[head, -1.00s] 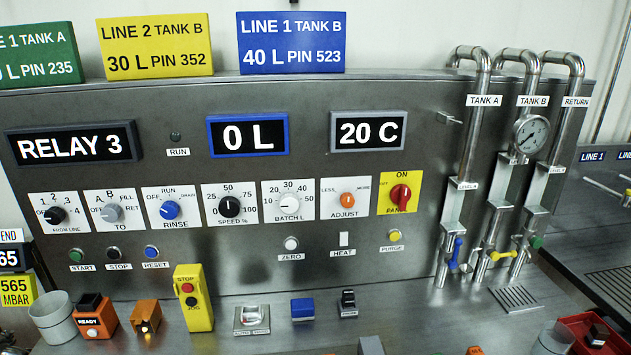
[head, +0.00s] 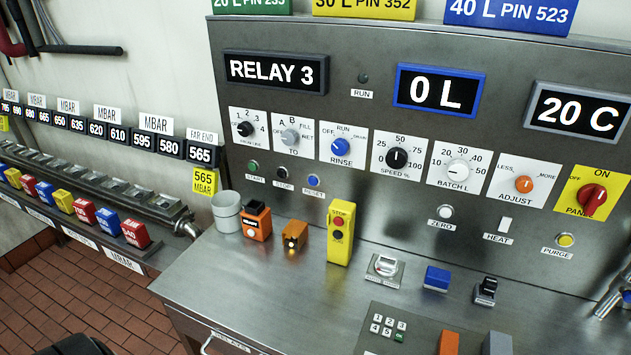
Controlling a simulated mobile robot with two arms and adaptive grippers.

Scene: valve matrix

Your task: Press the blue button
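A small round blue button (head: 314,181) labelled RESET sits on the steel panel in the head view, right of the STOP button (head: 282,173) and the green START button (head: 253,165). A blue block-shaped item (head: 436,278) stands on the steel counter; I cannot tell whether it is a button. A blue RINSE knob (head: 340,147) is on a white plate above the RESET button. Neither of my grippers can be made out in the head view.
On the counter (head: 215,275) stand a grey cup (head: 227,212), an orange box with black top (head: 257,222), an orange lamp box (head: 295,236), a yellow STOP/JOG box (head: 340,232) and a keypad (head: 388,328). The counter's front left is clear. A rail with coloured blocks (head: 82,211) runs left.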

